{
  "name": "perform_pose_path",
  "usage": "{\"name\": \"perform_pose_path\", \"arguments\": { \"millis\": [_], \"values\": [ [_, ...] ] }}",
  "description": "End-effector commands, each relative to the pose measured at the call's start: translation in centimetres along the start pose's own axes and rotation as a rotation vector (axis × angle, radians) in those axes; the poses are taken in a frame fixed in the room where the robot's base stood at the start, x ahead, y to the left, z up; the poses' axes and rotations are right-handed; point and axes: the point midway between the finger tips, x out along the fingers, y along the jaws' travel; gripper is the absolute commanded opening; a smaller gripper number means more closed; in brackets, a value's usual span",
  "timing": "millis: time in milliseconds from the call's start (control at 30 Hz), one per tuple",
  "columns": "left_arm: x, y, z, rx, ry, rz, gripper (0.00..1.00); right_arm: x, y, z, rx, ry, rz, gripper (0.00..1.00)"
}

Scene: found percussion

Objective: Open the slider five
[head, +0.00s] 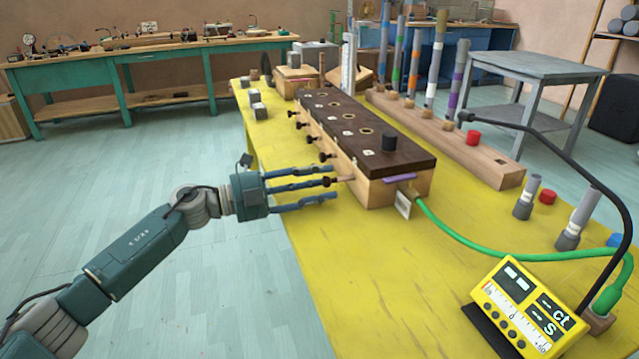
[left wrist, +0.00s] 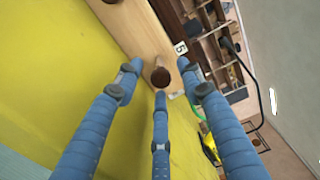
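The long wooden box (head: 365,135) with a dark top stands on the yellow table (head: 330,290). Slider five's dark round knob (left wrist: 160,77) shows in the left wrist view on the box's pale side, near a label reading 5 (left wrist: 181,47). In the head view its short pale stem (head: 344,179) shows at the box's near end. My left gripper (head: 331,183) has its three blue fingers spread around the knob. In the left wrist view gaps show between the fingertips (left wrist: 163,88) and the knob; contact cannot be told. My right gripper is out of view.
Several other dark slider knobs (head: 312,140) stick out along the box's same side. A dark cylinder (head: 389,141) stands on the box top. The table's left front is clear.

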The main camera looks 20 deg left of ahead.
Motion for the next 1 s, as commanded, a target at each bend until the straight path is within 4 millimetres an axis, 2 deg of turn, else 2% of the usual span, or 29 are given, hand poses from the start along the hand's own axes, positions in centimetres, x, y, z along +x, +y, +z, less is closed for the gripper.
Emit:
{"name": "perform_pose_path", "arguments": {
  "millis": [167, 267, 500, 700, 833, 1000],
  "values": [
    [-0.4, 0.0, 0.0, 0.000, -0.001, 0.000, 0.38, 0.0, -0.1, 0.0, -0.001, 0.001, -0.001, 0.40],
    [-1.7, 0.1, 0.0, -0.001, -0.001, 0.001, 0.38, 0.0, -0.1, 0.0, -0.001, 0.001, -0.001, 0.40],
    [-6.8, 0.2, 0.1, -0.002, -0.003, 0.004, 0.38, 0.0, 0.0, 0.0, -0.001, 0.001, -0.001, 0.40],
    [-10.3, 0.1, 0.0, -0.002, -0.002, 0.003, 0.38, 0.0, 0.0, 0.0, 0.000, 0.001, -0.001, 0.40],
    [-11.6, 0.1, 0.0, -0.001, 0.000, 0.002, 0.38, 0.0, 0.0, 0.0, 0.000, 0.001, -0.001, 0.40],
    [-12.0, 0.0, 0.0, 0.000, 0.000, 0.000, 0.38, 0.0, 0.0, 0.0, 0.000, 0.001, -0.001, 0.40]
  ]
}}
